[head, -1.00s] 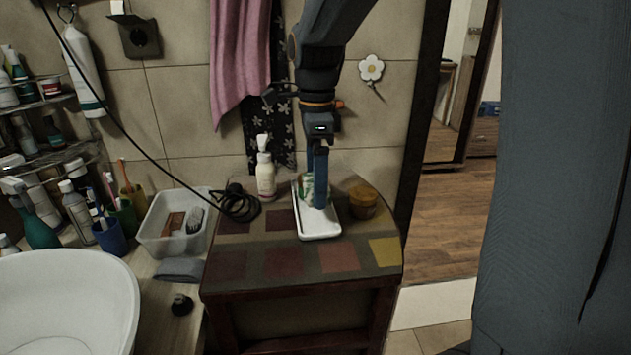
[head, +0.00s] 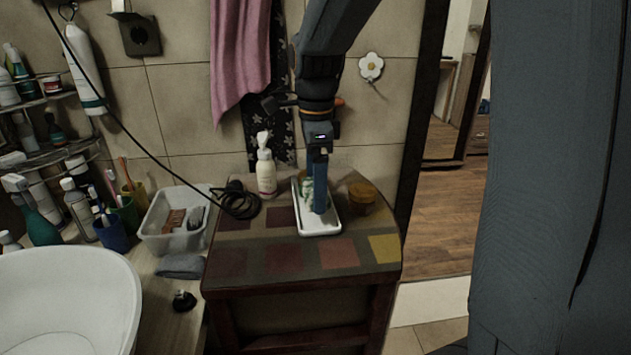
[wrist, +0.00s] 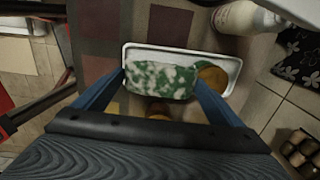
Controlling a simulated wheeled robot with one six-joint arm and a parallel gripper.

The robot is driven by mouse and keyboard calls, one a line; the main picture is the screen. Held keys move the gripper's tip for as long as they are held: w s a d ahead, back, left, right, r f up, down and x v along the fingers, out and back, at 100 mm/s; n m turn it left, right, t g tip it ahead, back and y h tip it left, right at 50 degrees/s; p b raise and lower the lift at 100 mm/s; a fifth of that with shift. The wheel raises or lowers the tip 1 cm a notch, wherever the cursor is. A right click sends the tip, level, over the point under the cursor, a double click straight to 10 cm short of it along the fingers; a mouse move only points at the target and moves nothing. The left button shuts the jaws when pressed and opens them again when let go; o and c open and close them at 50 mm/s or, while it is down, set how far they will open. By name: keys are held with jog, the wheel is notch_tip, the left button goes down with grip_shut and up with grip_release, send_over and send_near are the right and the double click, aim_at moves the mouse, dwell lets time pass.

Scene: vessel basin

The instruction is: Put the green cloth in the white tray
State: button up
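The green cloth (wrist: 160,80), mottled green and white, is between the two blue fingers of my gripper (wrist: 160,73), with a fingertip against each end. In the head view, the cloth (head: 308,190) shows left of the fingers, partly hidden by them. My gripper (head: 318,210) points down over the white tray (head: 320,228), a shallow rectangular dish on the small table. The tray (wrist: 187,54) lies behind the cloth in the wrist view. The cloth is within or just over the tray; I cannot tell if it touches the bottom.
An amber jar (head: 362,198) stands close to the tray's right side. A white pump bottle (head: 266,175) and a coiled black cable (head: 240,203) are to its left. The table's front (head: 300,260) is clear. A clear bin (head: 172,240) stands farther left.

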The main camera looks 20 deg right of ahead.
jog(key=shift+s+f, duration=0.25)
jog(key=shift+f, duration=0.25)
notch_tip(320, 180, up, 14)
jog(key=b, duration=0.1)
jog(key=shift+w+f, duration=0.2)
jog(key=shift+w, duration=0.05)
